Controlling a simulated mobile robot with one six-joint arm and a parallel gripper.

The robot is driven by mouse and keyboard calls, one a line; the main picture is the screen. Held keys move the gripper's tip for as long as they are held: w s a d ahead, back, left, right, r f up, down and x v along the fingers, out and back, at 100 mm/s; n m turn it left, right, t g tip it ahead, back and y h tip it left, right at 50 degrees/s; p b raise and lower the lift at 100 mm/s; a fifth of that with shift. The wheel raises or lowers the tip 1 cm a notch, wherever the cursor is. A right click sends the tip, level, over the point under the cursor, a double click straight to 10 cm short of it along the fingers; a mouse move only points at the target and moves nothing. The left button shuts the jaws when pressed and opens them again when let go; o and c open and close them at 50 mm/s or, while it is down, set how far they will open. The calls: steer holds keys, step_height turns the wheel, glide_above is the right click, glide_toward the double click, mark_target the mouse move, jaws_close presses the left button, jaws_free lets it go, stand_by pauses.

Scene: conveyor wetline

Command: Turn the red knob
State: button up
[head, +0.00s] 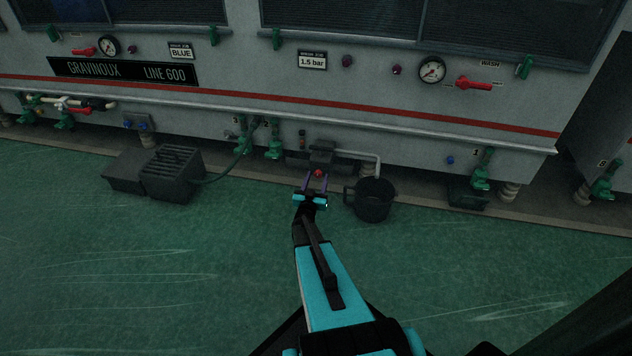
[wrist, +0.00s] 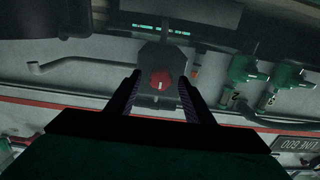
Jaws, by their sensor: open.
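The red knob (head: 319,173) sits low on the machine's front, on a dark box (head: 322,152) beside a pale pipe. In the wrist view the red knob (wrist: 161,81) is a round cap with a pale mark, on the dark box (wrist: 150,57). My gripper (head: 315,181) is open, with its two fingers pointing at the knob. In the wrist view my gripper (wrist: 159,76) shows one finger on each side of the knob in the picture. Whether the fingertips reach around it or stop short, I cannot tell.
A black bucket (head: 374,200) stands on the floor just right of my gripper, under the pale pipe (head: 374,159). Green valves (head: 274,140) are to the left. A dark crate-like unit (head: 172,174) stands farther left. The green floor in front is clear.

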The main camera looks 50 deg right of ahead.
steer(key=shift+w+d, duration=0.15)
steer(key=shift+d, duration=0.15)
steer(key=shift+c, duration=0.2)
